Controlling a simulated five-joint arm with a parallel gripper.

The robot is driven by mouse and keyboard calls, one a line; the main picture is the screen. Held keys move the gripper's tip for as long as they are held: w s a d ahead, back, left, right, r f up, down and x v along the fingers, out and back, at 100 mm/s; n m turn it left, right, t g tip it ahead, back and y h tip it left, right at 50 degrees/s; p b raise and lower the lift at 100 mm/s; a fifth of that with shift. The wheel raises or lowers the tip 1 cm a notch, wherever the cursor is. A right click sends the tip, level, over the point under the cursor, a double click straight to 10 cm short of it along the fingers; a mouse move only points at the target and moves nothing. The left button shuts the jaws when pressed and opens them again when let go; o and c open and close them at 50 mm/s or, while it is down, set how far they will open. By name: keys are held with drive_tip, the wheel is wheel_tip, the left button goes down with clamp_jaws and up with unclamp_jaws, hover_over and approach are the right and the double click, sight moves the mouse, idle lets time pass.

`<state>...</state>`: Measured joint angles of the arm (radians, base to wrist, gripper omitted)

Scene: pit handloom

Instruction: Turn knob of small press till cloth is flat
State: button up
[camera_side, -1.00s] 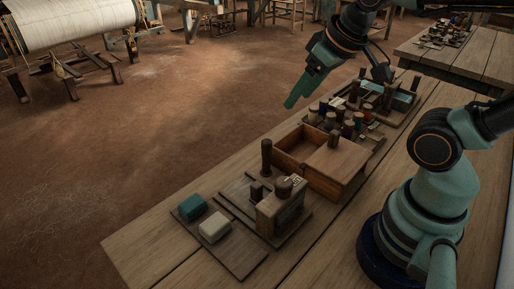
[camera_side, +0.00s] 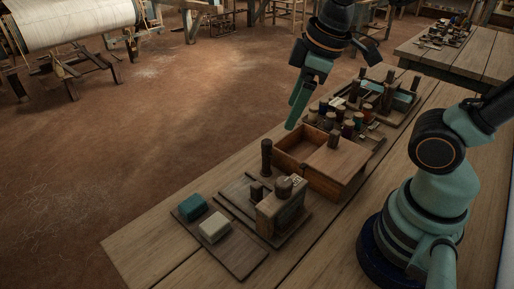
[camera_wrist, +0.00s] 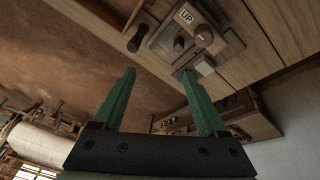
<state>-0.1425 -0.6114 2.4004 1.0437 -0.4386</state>
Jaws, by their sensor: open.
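The small wooden press (camera_side: 281,214) stands on a dark board at the near part of the bench, with a dark round knob (camera_side: 283,186) on top. In the wrist view a knob (camera_wrist: 203,36) shows near a pale label (camera_wrist: 186,16) reading UP. I cannot make out the cloth in the press. My gripper (camera_side: 291,126) is open and empty, pointing down above the bench's far-left edge, beyond the press and well apart from it. In the wrist view its two green fingers (camera_wrist: 158,72) are spread, with the press beyond their tips.
A teal block (camera_side: 193,206) and an off-white block (camera_side: 215,227) lie on a board left of the press. A dark upright post (camera_side: 266,158) stands behind it. A wooden box (camera_side: 339,168) and a tray of spools (camera_side: 348,127) lie further back. The bench front is clear.

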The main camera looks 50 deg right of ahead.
sight(283, 182)
drive_tip(key=s+a+n+g, duration=0.35)
drive_tip(key=a+n, duration=0.25)
drive_tip(key=n, duration=0.5)
drive_tip(key=shift+h, duration=0.3)
drive_tip(key=f, duration=1.2)
drive_tip(key=shift+w+f, duration=0.25)
drive_tip(key=shift+f, duration=0.15)
clamp_jaws()
